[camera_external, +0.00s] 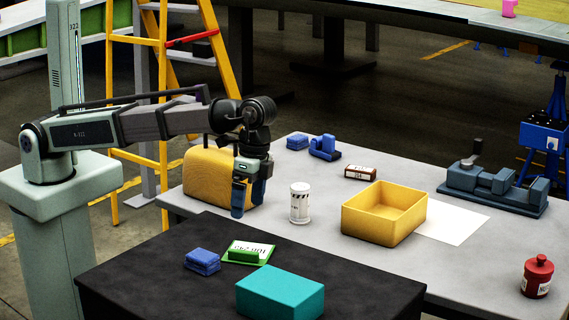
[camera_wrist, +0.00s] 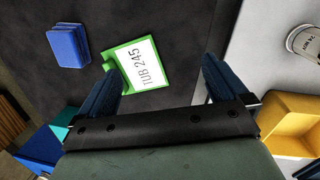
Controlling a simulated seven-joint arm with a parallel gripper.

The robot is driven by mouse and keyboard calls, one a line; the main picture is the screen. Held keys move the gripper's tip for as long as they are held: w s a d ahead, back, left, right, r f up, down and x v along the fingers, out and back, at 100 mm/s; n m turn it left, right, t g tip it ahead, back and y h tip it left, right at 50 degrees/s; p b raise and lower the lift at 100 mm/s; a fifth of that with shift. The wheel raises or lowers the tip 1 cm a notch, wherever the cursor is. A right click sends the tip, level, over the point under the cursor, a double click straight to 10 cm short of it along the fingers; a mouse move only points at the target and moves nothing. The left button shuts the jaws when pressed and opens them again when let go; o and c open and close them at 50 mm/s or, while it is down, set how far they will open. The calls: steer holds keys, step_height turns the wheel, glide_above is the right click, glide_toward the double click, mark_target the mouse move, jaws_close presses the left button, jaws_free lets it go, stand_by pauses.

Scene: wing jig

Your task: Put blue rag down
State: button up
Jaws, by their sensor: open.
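A folded blue rag (camera_external: 202,262) lies on the black surface (camera_external: 150,262), left of a green-edged card. It also shows at the upper left of the wrist view (camera_wrist: 68,43). My gripper (camera_external: 248,206) points down behind the card, above the table level. Its fingers (camera_wrist: 162,68) are spread apart in the wrist view with nothing between them.
The green-edged card (camera_external: 250,251) bears a small green block. A teal box (camera_external: 280,293) is in front. A white canister (camera_external: 299,204), yellow bin (camera_external: 385,230) and yellow rounded case (camera_external: 207,180) stand near my gripper. A vise (camera_external: 492,190) and red pot (camera_external: 537,277) are right.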

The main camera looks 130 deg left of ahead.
steer(key=shift+s+a+f+h, duration=0.1)
steer(key=shift+a+f+h, duration=0.25)
steer(key=shift+h, duration=0.15)
steer(key=shift+f+m+h, duration=0.15)
steer(key=shift+m+h, duration=0.15)
steer(key=shift+m, duration=0.2)
steer(key=shift+d+m+h, duration=0.45)
steer(key=shift+m+h, duration=0.15)
steer(key=shift+m, duration=0.3)
steer(key=d+r+m+h, duration=0.35)
steer(key=d+m, duration=0.25)
steer(key=m, duration=0.4)
steer(key=m+h, duration=0.1)
steer(key=m, duration=0.7)
glide_toward(202, 254)
steer(key=shift+t, duration=0.3)
steer(key=x, duration=0.5)
steer(key=shift+d, duration=0.1)
steer(key=shift+x, duration=2.65)
steer(key=shift+s, duration=0.2)
